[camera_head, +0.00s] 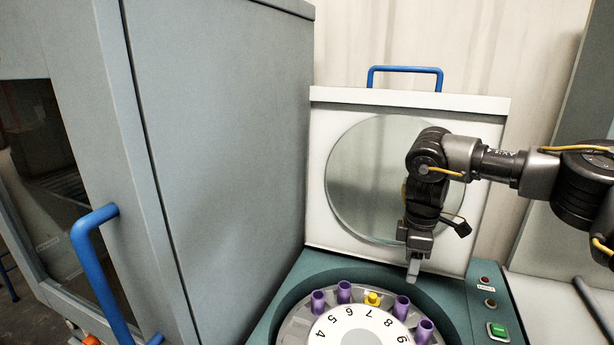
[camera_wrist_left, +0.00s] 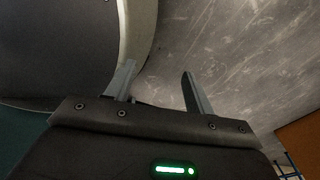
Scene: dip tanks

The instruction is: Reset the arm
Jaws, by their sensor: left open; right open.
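My right arm comes in from the right in the head view. My right gripper (camera_head: 413,270) points down above the back rim of a round numbered carousel (camera_head: 360,331) and holds nothing that I can see. The gap between its fingers is hard to make out from this side. My left gripper (camera_wrist_left: 157,88) shows in the left wrist view with its two fingers apart and nothing between them. It is not in the head view.
The carousel carries several purple tubes (camera_head: 344,291) and a yellow piece (camera_head: 373,298). Behind it stands a raised lid (camera_head: 322,235) with a round window and blue handle. A grey cabinet (camera_head: 220,130) fills the left. A green button (camera_head: 498,331) sits at right.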

